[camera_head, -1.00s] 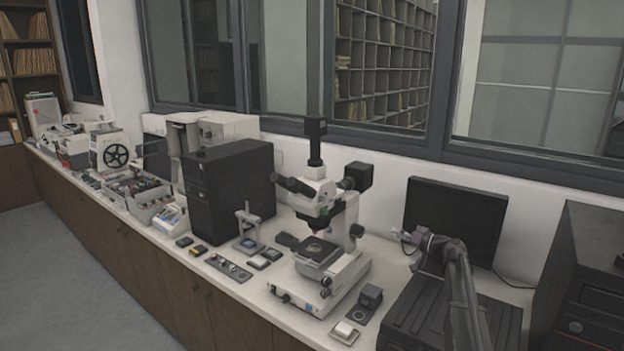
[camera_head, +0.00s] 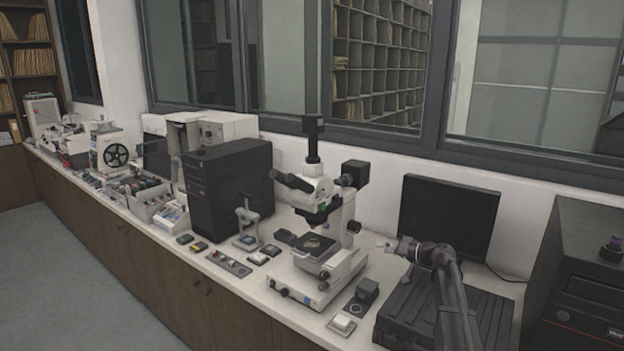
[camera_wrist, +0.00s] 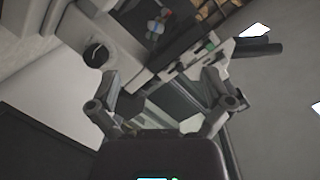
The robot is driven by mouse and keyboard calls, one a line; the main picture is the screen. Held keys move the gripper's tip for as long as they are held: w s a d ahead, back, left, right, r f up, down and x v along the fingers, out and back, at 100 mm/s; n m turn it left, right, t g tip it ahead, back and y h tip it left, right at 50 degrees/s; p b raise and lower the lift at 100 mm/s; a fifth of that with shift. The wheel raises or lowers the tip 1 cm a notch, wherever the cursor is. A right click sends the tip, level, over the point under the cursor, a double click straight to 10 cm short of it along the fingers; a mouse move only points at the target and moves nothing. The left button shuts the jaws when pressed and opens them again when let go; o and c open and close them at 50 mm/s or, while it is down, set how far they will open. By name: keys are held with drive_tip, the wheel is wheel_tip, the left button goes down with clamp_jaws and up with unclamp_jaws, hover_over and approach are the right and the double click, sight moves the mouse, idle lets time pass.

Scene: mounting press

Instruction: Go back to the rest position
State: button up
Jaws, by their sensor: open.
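My arm rises at the lower right of the head view. My gripper (camera_head: 406,248) is at its upper end, just right of the microscope (camera_head: 322,235) and in front of the dark monitor. In the wrist view, the two fingers of my gripper (camera_wrist: 160,85) are spread apart with nothing held between them. The microscope body and focus knob (camera_wrist: 140,50) show beyond the fingers at a tilt. A small hand press (camera_head: 246,228) with a blue base stands on the bench left of the microscope, apart from my gripper.
A black computer tower (camera_head: 228,190) stands behind the small press. A dark monitor (camera_head: 449,225) and a large black case (camera_head: 580,280) stand to the right. A flat black box (camera_head: 490,318) lies beside my arm. The floor (camera_head: 60,270) at left is clear.

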drive_tip(key=s+a+f+g+h, duration=0.35)
drive_tip(key=s+a+f, duration=0.35)
drive_tip(key=s, duration=0.3)
drive_tip(key=s+f+m+g+h+b, duration=0.1)
drive_tip(key=s+f+h, duration=0.2)
drive_tip(key=s, duration=0.5)
drive_tip(key=s+d+f+m+g+h+b, duration=0.1)
drive_tip(key=s+f+g+h+b, duration=0.1)
drive_tip(key=s+f, duration=0.4)
drive_tip(key=s+f+m+g+h+b, duration=0.1)
drive_tip(key=s+f+h, duration=0.3)
drive_tip(key=s, duration=0.6)
drive_tip(key=shift+s+d+f+g+h+b, duration=0.25)
drive_tip(key=shift+s+g+h+b, duration=0.2)
drive_tip(key=shift+g+b, duration=0.2)
